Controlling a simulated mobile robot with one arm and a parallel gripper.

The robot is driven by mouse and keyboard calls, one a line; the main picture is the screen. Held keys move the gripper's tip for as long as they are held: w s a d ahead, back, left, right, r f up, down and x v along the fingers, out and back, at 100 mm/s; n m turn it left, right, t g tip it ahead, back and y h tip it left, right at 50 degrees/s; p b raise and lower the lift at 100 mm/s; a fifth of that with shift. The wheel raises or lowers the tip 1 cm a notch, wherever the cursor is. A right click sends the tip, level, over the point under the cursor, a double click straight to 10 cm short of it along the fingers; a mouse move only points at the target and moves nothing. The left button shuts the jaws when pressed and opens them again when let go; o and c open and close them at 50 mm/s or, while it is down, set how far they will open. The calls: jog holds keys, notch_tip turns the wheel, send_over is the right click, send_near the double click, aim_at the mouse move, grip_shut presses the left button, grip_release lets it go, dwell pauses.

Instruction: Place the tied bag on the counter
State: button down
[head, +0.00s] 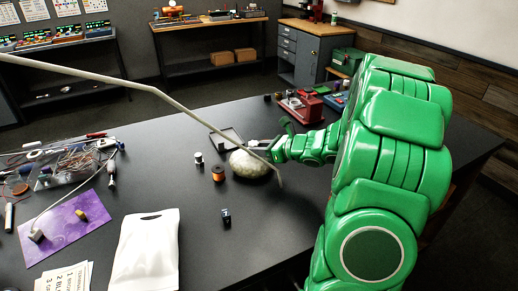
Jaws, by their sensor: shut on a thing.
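The tied bag (249,166) looks like a pale, rounded, speckled bundle near the middle of the black counter (290,225). My gripper (268,150) is at the bag's upper right side and is shut on it, though the small fingers and the exact grip are hard to make out. The bag's underside is at or very close to the counter top; I cannot tell whether it touches.
A long pale rod (160,95) crosses from the upper left to beside my gripper. An orange spool (218,173), a small dark block (226,216) and a white pouch (147,252) are nearby. Wires and a purple mat (65,235) fill the left. The front middle is clear.

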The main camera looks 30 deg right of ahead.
jog(key=shift+f, duration=0.1)
jog(key=c, duration=0.8)
grip_release()
jog(key=v, duration=1.2)
jog(key=shift+a, duration=0.1)
